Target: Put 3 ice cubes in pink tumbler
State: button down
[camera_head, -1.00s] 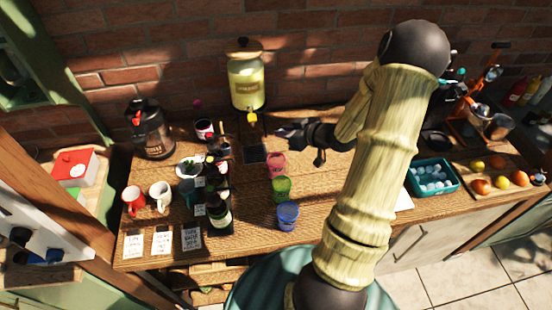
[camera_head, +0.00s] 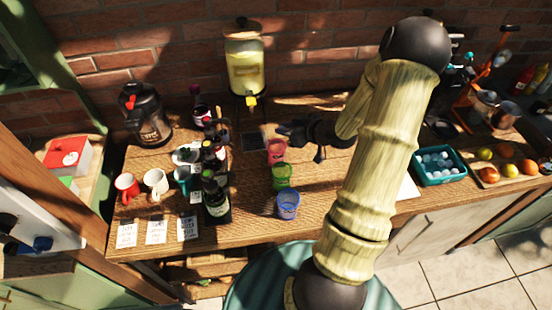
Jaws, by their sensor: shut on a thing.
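The pink tumbler (camera_head: 276,153) stands upright on the wooden table, at the back of a short row of tumblers. Its inside is too small to make out. My gripper (camera_head: 287,129) is just above and behind the pink tumbler's rim, slightly to the right, apparently not touching it. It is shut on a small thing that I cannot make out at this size. The ice cubes (camera_head: 436,161) are pale lumps in a teal tray (camera_head: 441,181) at the right of the table. My forearm stands between the tumblers and the tray.
A green tumbler (camera_head: 282,177) and a blue tumbler (camera_head: 288,206) stand in front of the pink one. Dark bottles (camera_head: 215,200) and mugs (camera_head: 156,183) are to the left. A drink dispenser (camera_head: 246,62) stands behind. A fruit board (camera_head: 506,176) is right of the tray.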

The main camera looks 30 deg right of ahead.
jog(key=shift+f, duration=0.35)
jog(key=c, duration=1.2)
grip_release()
jog(key=shift+c, duration=0.2)
jog(key=v, duration=1.7)
jog(key=shift+s+b, duration=0.2)
jog(key=shift+b, duration=0.2)
jog(key=shift+w+r, duration=0.1)
